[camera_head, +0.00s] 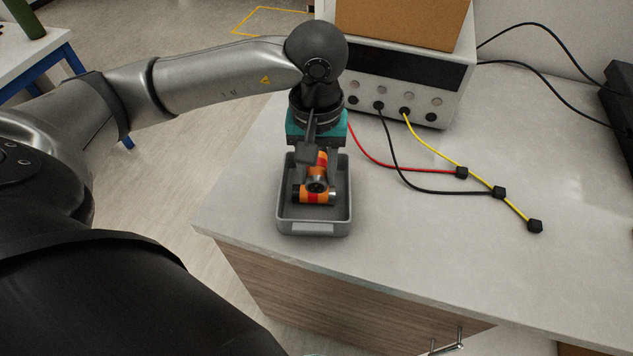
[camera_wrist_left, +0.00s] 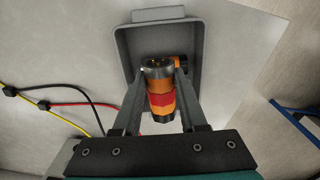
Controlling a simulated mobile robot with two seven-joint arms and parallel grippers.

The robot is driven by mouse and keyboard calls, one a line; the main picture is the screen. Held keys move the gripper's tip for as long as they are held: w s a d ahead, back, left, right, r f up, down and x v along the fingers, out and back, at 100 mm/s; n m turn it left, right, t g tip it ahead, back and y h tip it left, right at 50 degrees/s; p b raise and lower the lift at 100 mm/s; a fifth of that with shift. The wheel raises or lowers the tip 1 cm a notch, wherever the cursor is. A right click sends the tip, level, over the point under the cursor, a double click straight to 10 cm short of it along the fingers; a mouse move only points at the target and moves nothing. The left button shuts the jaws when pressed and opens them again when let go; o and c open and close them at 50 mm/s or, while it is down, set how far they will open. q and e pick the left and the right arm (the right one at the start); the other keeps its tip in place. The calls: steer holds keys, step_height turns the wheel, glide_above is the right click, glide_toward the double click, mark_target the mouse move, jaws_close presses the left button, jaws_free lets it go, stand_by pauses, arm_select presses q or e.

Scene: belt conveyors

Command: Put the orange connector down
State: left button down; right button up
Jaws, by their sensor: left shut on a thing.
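My left gripper (camera_head: 318,178) points down over a grey tray (camera_head: 315,228) near the table's front left corner. It is shut on an orange connector (camera_wrist_left: 161,101) with a red band and a metal end, which sits between the two fingers in the left wrist view. A second orange connector (camera_head: 301,195) with a red band lies on its side in the tray; part of it also shows behind the held one in the wrist view (camera_wrist_left: 184,62). I cannot tell whether the held connector touches the tray floor or the other connector. My right gripper is not in view.
A grey instrument (camera_head: 400,85) with a cardboard box (camera_head: 400,22) on top stands behind the tray. Red, black and yellow cables (camera_head: 420,190) run from it across the table to the right. The table's front right (camera_head: 480,265) is clear.

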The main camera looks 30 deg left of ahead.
mark_target(316, 187)
arm_select(q)
step_height(316, 187, down, 4)
stand_by(0.4)
steer(key=shift+f+b, duration=0.3)
steer(key=shift+b, duration=0.15)
steer(key=shift+c, duration=2.3)
jaws_free()
steer(key=shift+r, duration=0.15)
steer(key=shift+r+p, duration=0.55)
step_height(316, 187, up, 11)
steer(key=shift+r+b, duration=0.15)
steer(key=shift+b, duration=0.15)
